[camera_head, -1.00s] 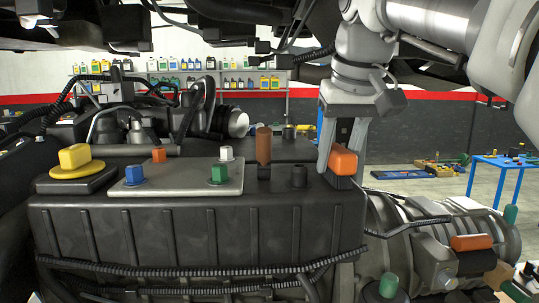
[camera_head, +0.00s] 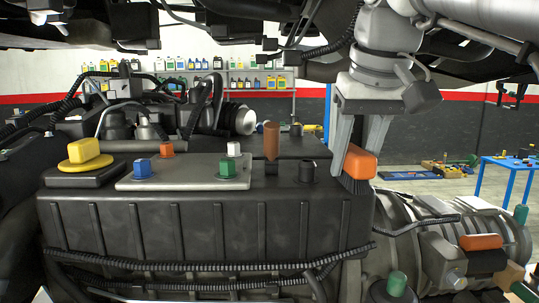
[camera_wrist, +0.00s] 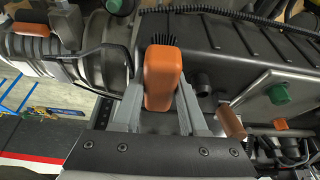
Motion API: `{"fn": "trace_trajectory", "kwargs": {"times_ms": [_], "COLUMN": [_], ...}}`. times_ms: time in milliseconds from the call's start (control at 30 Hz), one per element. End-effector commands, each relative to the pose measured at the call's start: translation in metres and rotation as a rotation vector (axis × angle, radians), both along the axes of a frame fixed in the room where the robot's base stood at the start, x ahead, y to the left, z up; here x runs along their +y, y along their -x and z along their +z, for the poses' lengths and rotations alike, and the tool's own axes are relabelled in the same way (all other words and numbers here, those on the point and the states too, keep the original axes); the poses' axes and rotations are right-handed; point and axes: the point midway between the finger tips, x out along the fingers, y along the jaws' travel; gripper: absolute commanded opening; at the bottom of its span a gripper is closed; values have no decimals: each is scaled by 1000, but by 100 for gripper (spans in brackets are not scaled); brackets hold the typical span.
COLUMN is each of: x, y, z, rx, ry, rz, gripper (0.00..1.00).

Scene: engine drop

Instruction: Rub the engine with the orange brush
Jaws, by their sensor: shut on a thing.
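The orange brush (camera_head: 361,163) has an orange handle and dark bristles. My gripper (camera_head: 352,158) is shut on its handle, one finger on each side; the hold also shows in the wrist view (camera_wrist: 163,80). The engine (camera_head: 205,230) is a large black ribbed block filling the lower left and middle. The brush is at the engine's right end, by its top edge, bristles downward. They seem to meet the engine, but I cannot tell whether they touch. In the wrist view, the bristles show beside the engine's ribbed side (camera_wrist: 228,42).
On the engine's top are a yellow cap (camera_head: 85,153), a plate with blue, green, orange and white caps (camera_head: 180,182), a brown post (camera_head: 271,141) and a black stub (camera_head: 308,172). A ribbed cylinder with another orange part (camera_head: 480,242) lies at right. Dark parts hang overhead.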

Motion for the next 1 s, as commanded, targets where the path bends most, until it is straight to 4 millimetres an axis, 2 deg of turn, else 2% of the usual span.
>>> {"fn": "trace_trajectory", "kwargs": {"times_ms": [567,1000], "x": [0,0], "y": [-1,-20], "z": [0,1], "rx": [1,1], "ry": [0,0], "rz": [0,0], "gripper": [0,0]}}
